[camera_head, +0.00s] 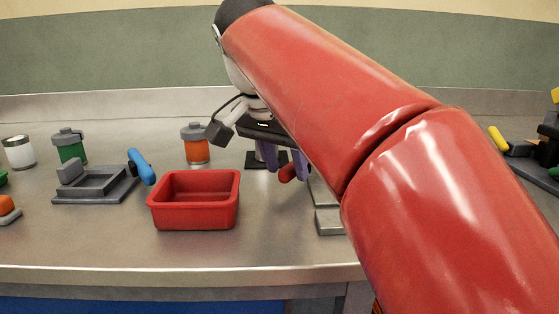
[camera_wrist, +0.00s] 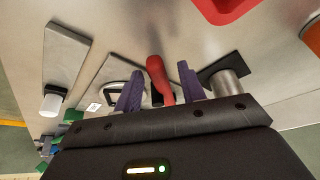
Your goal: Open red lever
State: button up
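The red lever (camera_wrist: 157,72) stands out from a grey base plate (camera_wrist: 112,72) in the wrist view. In the head view only a small red part of the lever (camera_head: 287,173) shows near the purple fingers; my arm hides much of its base. My gripper (camera_wrist: 161,82) has two purple fingers set apart, one on each side of the lever. Gaps show between lever and fingers, so the gripper looks open around it. In the head view my gripper (camera_head: 284,170) points down over the table.
A red bin (camera_head: 193,215) stands left of my gripper. A grey fixture with a blue handle (camera_head: 141,166) lies farther left. Orange (camera_head: 195,146), green (camera_head: 70,147) and white (camera_head: 18,152) canisters stand behind. A metal post (camera_wrist: 226,84) is close to the right finger.

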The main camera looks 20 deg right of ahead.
jog(key=p+v, duration=0.1)
jog(key=v, duration=0.6)
jog(key=shift+r+p, duration=0.3)
jog(key=shift+r, duration=0.05)
jog(key=shift+s+a, duration=0.1)
